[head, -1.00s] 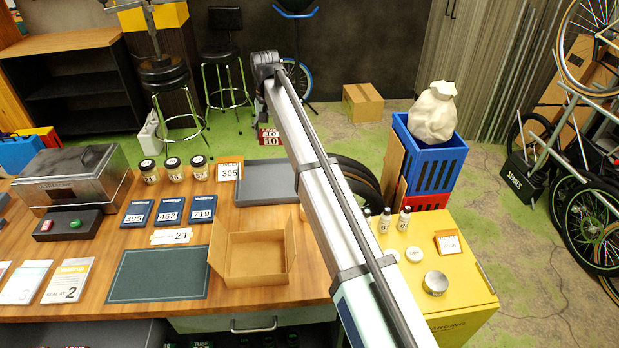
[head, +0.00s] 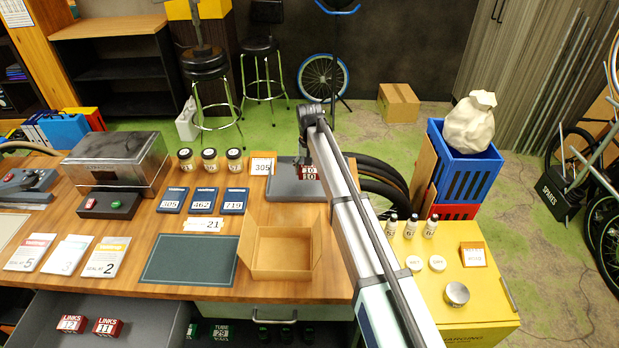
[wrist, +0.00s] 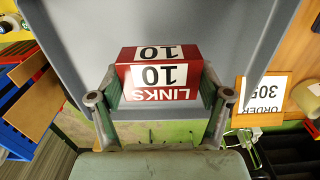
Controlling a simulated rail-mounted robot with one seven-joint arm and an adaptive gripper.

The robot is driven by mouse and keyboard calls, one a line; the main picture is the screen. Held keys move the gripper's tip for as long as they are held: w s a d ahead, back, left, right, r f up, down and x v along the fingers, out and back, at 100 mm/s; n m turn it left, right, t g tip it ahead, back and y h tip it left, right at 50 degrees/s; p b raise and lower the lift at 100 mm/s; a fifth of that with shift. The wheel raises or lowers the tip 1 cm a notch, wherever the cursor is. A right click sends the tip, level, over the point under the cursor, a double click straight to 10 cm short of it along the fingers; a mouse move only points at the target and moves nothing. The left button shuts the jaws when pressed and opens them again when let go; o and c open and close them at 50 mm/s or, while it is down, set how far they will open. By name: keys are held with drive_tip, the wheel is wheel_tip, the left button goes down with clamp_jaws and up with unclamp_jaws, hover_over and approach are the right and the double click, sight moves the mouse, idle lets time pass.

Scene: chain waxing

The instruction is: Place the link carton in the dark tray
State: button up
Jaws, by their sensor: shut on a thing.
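The link carton (wrist: 160,75) is a red box with white labels reading "LINKS" and "10". In the wrist view my gripper (wrist: 160,100) is shut on it, one finger on each side. In the head view the carton (head: 307,173) shows beside my arm, over the dark tray (head: 285,188). The tray (wrist: 240,30) fills the background behind the carton in the wrist view. I cannot tell whether the carton touches the tray floor. My gripper (head: 305,158) is partly hidden by my arm in the head view, and the arm also covers the tray's right part.
The order card "305" (head: 262,166) stands just left of the tray. An open cardboard box (head: 282,250) sits in front of it. Blue booklets (head: 203,200) and jars (head: 209,160) lie to the left. More red link cartons (head: 108,327) are in the drawer below.

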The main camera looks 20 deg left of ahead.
sight(310, 186)
drive_tip(key=shift+f+p, duration=0.55)
drive_tip(key=shift+f, duration=1.9)
drive_tip(key=shift+f, duration=0.2)
drive_tip(key=o, duration=1)
drive_tip(key=shift+r, duration=0.1)
wheel_tip(310, 186, up, 12)
drive_tip(key=b, duration=0.3)
drive_tip(key=shift+r, duration=0.15)
